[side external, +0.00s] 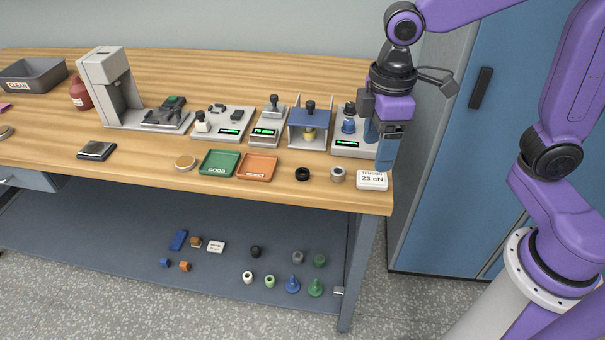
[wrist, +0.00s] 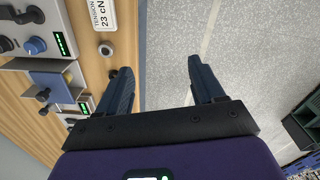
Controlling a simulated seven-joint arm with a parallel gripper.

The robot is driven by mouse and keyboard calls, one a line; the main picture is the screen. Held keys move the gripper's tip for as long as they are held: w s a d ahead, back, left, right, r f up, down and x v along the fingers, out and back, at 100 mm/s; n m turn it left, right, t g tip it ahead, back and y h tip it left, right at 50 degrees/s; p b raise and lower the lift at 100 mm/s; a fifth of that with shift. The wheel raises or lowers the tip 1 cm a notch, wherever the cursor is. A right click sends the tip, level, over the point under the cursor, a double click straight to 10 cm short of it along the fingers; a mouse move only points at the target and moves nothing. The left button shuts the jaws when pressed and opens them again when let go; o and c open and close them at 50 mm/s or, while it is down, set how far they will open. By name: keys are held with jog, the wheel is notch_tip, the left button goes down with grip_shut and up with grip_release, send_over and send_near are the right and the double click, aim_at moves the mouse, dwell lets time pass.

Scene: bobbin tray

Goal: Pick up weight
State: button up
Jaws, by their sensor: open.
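No label shows which item is the weight. A small grey metal cylinder (side external: 337,174) with a hole in its top stands near the bench's front right corner; it also shows in the wrist view (wrist: 105,49). A black ring (side external: 302,174) lies left of it in the side view; in the wrist view it is partly hidden by a finger. A grey piece with a dark knob (side external: 273,101) stands on a small scale. My gripper (side external: 385,160) is open and empty, above the bench's right end. In the wrist view its fingertips (wrist: 158,68) straddle the bench edge and floor.
A white tension card (side external: 372,180) lies at the corner. Green (side external: 220,163) and orange (side external: 257,167) trays lie left. Several small parts rest on the lower shelf (side external: 120,240). A blue cabinet (side external: 450,150) stands right.

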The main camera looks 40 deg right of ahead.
jog(key=w+a+f, duration=0.1)
jog(key=w+a, duration=0.1)
jog(key=w, duration=1.7)
jog(key=shift+m, duration=0.3)
notch_tip(320, 180, down, 12)
jog(key=shift+f, duration=0.1)
jog(key=shift+d+f, duration=0.1)
jog(key=shift+f, duration=2.65)
jog(key=c, duration=1.2)
